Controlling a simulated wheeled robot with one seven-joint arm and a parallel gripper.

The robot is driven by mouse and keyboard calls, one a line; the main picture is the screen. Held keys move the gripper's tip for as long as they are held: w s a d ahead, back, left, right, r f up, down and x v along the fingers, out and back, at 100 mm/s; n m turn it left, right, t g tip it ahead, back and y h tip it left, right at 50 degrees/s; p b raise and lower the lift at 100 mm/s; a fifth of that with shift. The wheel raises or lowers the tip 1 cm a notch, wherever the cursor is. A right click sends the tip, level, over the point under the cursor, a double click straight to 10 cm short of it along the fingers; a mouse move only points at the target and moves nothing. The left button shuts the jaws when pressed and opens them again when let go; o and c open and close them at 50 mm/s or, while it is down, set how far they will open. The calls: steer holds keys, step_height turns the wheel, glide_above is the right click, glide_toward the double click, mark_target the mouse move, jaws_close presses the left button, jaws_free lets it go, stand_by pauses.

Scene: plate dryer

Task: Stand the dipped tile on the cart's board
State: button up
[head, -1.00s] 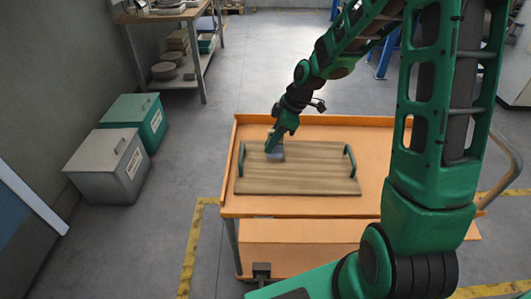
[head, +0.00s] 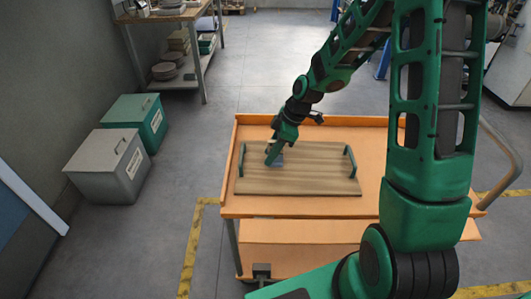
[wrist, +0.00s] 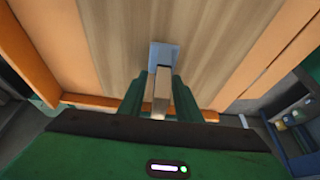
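The cart's board (head: 310,178) is a brown wooden panel with a dark green handle at each end, lying on the orange cart; its striped wood also fills the wrist view (wrist: 225,40). My gripper (head: 272,160) points down at the left part of the board. In the wrist view its green fingers (wrist: 160,98) lie on both sides of the pale part of the dipped tile (wrist: 161,88) and appear shut on it. The tile's blue part (wrist: 164,55) shows beyond the fingertips, against the board; in the head view it is a small blue-grey patch (head: 279,159). Contact with the board cannot be told.
The orange cart (head: 375,133) has a raised rim and a push handle (head: 510,160) at right. Grey (head: 104,165) and green (head: 137,115) lidded bins stand left of it. A shelf bench (head: 165,14) is at the back left. The board's middle and right are clear.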

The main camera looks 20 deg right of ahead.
steer(key=v, duration=1.2)
steer(key=s+d+r+m+h, duration=0.25)
steer(key=s+d+m, duration=0.25)
steer(key=s, duration=0.3)
steer(key=s+d+r+m+h, duration=0.1)
steer(key=s+d+r+m, duration=0.2)
steer(key=s+d+m, duration=0.35)
steer(key=s+d+m+g, duration=0.1)
steer(key=s+m, duration=0.8)
steer(key=s, duration=0.6)
steer(key=shift+s+d+r+g, duration=0.2)
steer(key=shift+d+g, duration=0.1)
steer(key=shift+h, duration=0.25)
